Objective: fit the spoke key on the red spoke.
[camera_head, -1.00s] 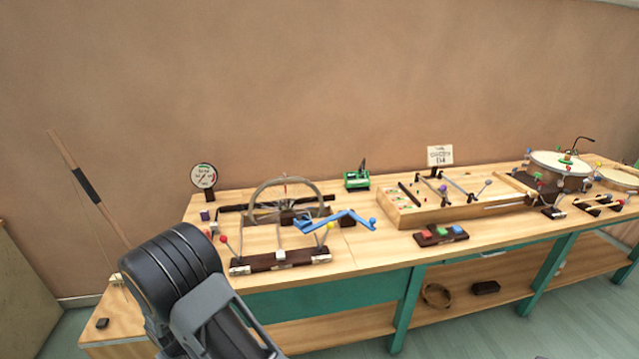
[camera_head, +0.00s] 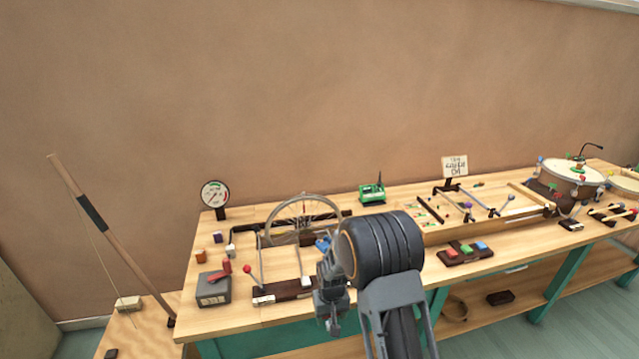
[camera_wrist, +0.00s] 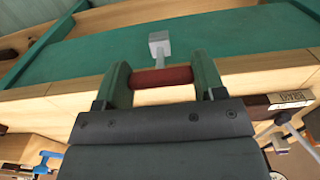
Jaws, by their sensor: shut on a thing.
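My gripper (camera_wrist: 160,76) is shut on the spoke key (camera_wrist: 164,77), whose red bar lies across between the fingers in the wrist view. The key's grey stem and square head (camera_wrist: 159,42) point away from my gripper, in front of the bench's green side. The spoked wheel (camera_head: 280,208) stands upright at the back left of the bench, beyond my gripper. I cannot pick out the red spoke in it.
A dial gauge (camera_head: 214,194) stands left of the wheel. A grey box (camera_head: 213,290) with a red lever is at the front left. A blue part (camera_head: 322,243) is partly hidden behind my arm. A dark block with coloured pieces (camera_head: 465,253) lies to the right.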

